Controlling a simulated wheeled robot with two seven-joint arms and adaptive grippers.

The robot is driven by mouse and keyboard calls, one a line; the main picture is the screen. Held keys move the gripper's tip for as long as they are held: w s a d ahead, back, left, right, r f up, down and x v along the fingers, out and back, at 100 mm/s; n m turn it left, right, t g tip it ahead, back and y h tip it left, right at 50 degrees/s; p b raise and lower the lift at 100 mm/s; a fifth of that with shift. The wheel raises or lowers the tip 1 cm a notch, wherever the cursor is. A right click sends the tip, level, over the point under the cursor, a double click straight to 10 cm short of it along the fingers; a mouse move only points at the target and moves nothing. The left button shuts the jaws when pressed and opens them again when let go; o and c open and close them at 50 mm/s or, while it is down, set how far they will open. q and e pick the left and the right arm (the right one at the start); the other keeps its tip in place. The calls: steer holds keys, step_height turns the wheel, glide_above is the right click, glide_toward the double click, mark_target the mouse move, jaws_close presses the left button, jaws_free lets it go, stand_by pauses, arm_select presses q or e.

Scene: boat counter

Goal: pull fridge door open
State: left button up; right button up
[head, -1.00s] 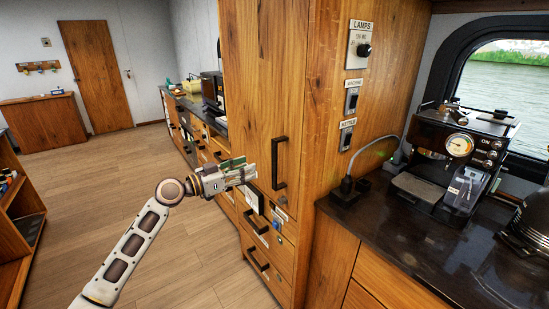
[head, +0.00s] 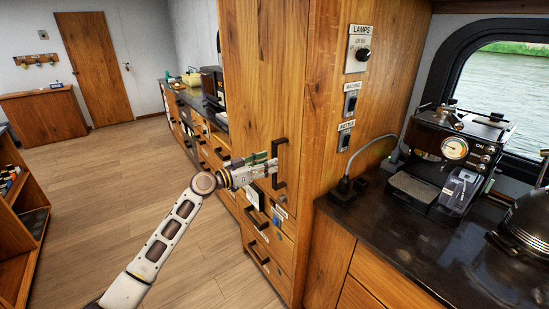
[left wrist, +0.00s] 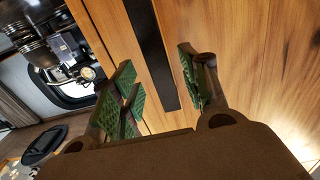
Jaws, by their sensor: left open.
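The fridge door (head: 262,70) looks like a tall wooden cabinet front and appears shut. It has a vertical black bar handle (head: 282,160). My left gripper (head: 270,167) is at the handle, its fingers pointing toward the door. In the left wrist view, the open green-padded fingers (left wrist: 160,88) stand to either side of the black handle (left wrist: 150,50), which shows in the gap between them. I see no clear contact with the handle. My right gripper is in neither view.
Drawers with black handles (head: 257,222) lie below the door. To the right, a dark counter (head: 375,225) holds a coffee machine (head: 443,160). Switches (head: 351,100) sit on the cabinet side. Open wooden floor (head: 130,180) lies to the left.

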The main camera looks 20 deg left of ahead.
arm_select(q)
steer(key=p+x, duration=0.1)
steer(key=x, duration=0.2)
steer(key=shift+w+d, duration=0.25)
steer(key=shift+c, duration=0.3)
steer(key=c, duration=0.5)
jaws_close()
steer(key=shift+s, duration=0.1)
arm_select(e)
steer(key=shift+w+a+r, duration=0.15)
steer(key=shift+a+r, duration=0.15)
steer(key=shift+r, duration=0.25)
